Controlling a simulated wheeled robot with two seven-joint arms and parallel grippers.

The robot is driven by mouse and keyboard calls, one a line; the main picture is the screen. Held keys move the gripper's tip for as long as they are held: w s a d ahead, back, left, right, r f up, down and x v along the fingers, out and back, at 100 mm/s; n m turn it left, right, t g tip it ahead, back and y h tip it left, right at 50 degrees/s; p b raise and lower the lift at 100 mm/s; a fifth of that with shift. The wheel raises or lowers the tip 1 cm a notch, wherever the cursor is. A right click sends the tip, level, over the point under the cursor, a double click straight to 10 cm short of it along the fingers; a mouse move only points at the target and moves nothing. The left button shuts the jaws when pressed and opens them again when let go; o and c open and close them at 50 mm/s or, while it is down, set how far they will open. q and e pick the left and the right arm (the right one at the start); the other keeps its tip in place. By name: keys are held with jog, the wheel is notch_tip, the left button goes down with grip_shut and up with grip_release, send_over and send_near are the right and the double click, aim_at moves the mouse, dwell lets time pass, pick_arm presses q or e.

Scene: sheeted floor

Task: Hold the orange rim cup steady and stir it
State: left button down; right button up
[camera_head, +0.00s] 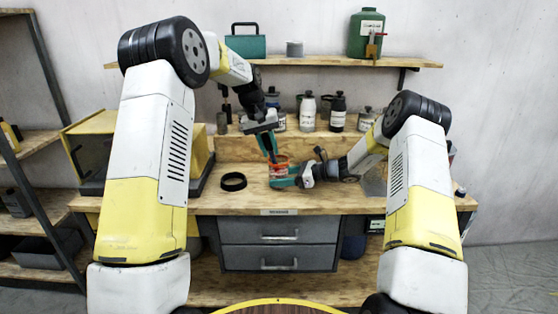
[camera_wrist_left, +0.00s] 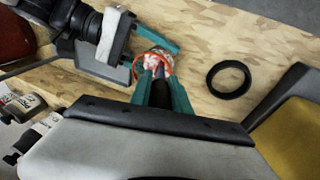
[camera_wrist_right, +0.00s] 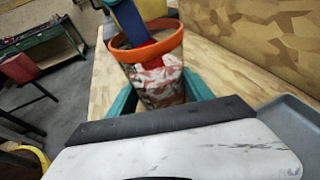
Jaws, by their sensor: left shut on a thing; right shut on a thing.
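The cup with the orange rim (camera_head: 280,164) is upright over the workbench, with a mottled red and white body (camera_wrist_right: 160,86). My right gripper (camera_head: 286,181) is shut around the cup's sides, its teal fingers on either side in the right wrist view. My left gripper (camera_head: 268,146) is above the cup, pointing down, and is shut on a stirring tool. The tool (camera_wrist_right: 130,22) looks blue above and red lower down, and its lower end goes inside the cup. The cup's rim also shows in the left wrist view (camera_wrist_left: 142,58). Whether the cup's base touches the bench is hidden.
A black ring (camera_head: 233,182) lies on the workbench (camera_head: 330,203) left of the cup. Several bottles (camera_head: 307,112) stand on a ledge behind. A yellow-framed box (camera_head: 92,125) is at the left. The bench front near the cup is clear.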

aim_at(264, 133)
pick_arm(q)
jog(key=shift+v, duration=4.35)
jog(key=shift+r, duration=2)
jog(key=c, duration=1.8)
grip_release()
jog(key=shift+d, duration=0.1)
grip_shut()
